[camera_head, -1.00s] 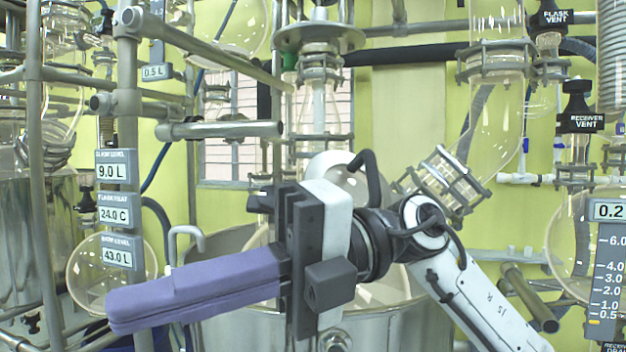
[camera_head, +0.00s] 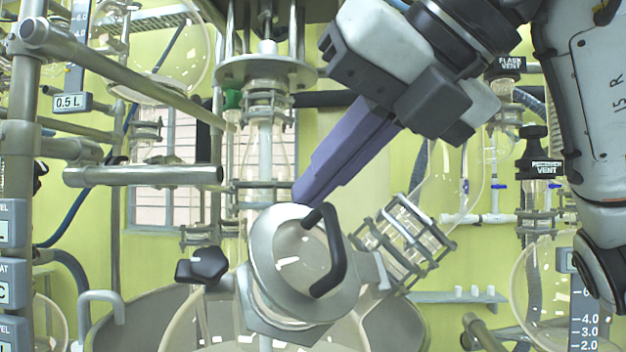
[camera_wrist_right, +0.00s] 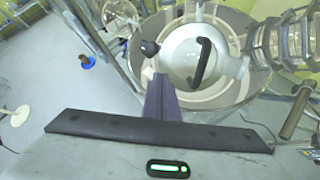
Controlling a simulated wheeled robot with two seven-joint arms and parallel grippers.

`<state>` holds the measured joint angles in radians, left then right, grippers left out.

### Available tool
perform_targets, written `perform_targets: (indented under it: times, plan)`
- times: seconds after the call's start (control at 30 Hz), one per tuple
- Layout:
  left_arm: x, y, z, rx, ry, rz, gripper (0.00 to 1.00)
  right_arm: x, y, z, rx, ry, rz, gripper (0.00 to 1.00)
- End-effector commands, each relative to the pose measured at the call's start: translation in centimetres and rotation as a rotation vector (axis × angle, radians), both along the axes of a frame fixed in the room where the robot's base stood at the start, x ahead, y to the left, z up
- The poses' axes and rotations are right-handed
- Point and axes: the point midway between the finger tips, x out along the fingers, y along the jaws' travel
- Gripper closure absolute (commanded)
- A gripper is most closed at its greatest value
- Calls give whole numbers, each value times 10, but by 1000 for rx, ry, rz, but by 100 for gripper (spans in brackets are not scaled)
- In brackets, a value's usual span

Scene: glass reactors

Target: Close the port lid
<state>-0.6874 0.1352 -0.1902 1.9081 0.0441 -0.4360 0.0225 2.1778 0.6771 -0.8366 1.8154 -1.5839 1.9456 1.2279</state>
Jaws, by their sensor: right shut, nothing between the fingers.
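The port lid (camera_head: 282,250) is a round, clear disc with a pale metal rim and a curved black handle (camera_head: 335,255). It sits at the port (camera_head: 285,325) on top of the glass reactor vessel; whether a gap remains under its rim cannot be told. The lid also shows in the wrist view (camera_wrist_right: 184,62). My right gripper (camera_head: 308,192) is shut and empty, its purple fingers slanting down to the left. Its tips are by the lid's far rim in the head view; contact is unclear. In the wrist view the fingers (camera_wrist_right: 160,88) point towards the lid. My left gripper is not in view.
A black knob (camera_head: 203,265) sticks out left of the port. A clamped glass neck (camera_head: 405,240) rises at the right. A vertical glass column (camera_head: 265,150) stands behind. Metal pipes (camera_head: 145,175) cross the left side. Open floor (camera_wrist_right: 45,75) lies left in the wrist view.

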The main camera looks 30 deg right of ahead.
Motion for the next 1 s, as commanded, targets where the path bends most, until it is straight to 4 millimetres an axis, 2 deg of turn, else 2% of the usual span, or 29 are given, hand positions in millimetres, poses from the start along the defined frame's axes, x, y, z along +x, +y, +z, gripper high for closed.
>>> perform_targets:
  times: [0.3,0.5,0.7,1.0]
  plan:
    - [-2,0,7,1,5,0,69,54,15,-41,-2,4,2,100]
    - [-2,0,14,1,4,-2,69,76,22,-57,-1,3,4,100]
    - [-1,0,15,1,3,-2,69,84,25,-64,-1,1,5,100]
    - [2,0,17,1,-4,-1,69,85,25,-64,0,0,4,100]
